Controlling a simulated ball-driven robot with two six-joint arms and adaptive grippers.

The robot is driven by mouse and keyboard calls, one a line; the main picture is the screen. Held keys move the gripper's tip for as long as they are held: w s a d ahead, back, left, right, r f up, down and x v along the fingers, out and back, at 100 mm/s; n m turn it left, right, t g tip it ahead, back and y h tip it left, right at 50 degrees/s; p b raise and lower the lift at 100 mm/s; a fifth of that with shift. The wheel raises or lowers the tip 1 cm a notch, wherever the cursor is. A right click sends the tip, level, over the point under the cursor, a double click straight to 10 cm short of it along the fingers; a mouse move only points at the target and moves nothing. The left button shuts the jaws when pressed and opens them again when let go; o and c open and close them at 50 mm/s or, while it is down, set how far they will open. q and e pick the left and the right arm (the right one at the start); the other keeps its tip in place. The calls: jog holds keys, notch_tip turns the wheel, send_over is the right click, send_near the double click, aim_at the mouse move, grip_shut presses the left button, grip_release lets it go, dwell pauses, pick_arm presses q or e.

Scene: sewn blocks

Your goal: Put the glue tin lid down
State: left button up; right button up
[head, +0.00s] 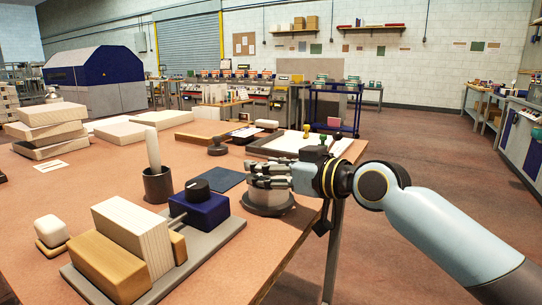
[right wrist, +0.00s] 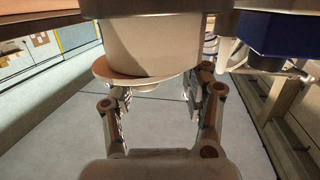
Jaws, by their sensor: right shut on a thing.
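The glue tin (head: 268,209) is a squat grey-white pot near the table's right edge. It also fills the top of the right wrist view (right wrist: 150,42). My right gripper (head: 262,176) is over the tin's top, its fingers closed in. In the right wrist view, the pale round lid (right wrist: 112,72) shows as a flat disc against the tin, its edge sticking out on the left. A small knob on it is between the finger pads, and the gripper is shut on the lid. Whether the lid rests on the tin cannot be told. My left gripper is out of view.
Left of the tin are a dark blue block with a black knob (head: 197,194), a dark blue mat (head: 219,179) and a wooden press on a grey base (head: 160,262). A dark cup (head: 157,188) holds a white stick. Bare table lies in front, along the right edge.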

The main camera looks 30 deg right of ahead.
jog(key=o, duration=0.9)
jog(key=shift+o, duration=0.2)
